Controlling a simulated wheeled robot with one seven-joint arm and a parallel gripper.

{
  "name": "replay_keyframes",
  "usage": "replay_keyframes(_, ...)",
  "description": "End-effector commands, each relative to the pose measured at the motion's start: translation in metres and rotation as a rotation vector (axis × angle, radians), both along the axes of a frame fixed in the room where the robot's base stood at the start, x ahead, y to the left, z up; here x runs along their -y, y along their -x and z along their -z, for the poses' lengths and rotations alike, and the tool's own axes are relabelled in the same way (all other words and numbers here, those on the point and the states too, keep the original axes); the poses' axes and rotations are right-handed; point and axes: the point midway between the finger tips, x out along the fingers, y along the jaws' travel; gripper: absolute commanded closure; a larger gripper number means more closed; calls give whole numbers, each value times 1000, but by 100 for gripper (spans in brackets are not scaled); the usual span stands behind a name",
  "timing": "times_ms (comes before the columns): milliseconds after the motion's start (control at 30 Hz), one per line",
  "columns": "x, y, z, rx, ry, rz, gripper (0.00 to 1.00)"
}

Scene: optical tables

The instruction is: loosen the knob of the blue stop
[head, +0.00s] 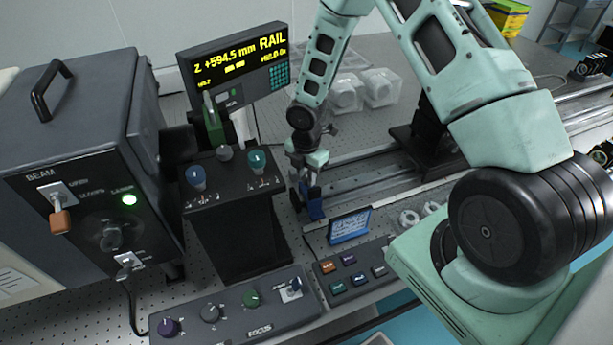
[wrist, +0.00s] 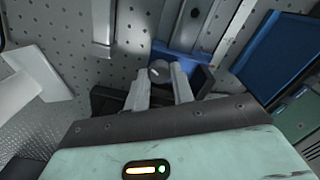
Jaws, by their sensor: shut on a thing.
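The blue stop (head: 315,210) sits low by the near end of the rail, below my gripper (head: 305,176). In the wrist view the blue stop (wrist: 190,66) lies just past my fingertips. Its small round grey knob (wrist: 159,71) is between the two pale fingers of my gripper (wrist: 160,84), which are shut on it. The knob has a light mark on its face. In the head view the knob is too small to make out behind the fingers.
A blue-framed panel (head: 349,226) stands close to the right of the stop. A black box with knobs (head: 235,190) stands to the left. A button panel (head: 350,273) lies in front. The rail (head: 377,183) runs away to the right. The display (head: 236,65) reads Z +594.5 mm RAIL.

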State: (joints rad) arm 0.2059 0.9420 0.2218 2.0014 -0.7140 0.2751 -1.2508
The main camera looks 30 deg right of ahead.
Motion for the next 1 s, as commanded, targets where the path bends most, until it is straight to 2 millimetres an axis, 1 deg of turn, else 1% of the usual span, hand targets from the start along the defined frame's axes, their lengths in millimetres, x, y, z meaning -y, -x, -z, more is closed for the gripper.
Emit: replay_keyframes(1000,0,-3,0,3,-1,967,99)
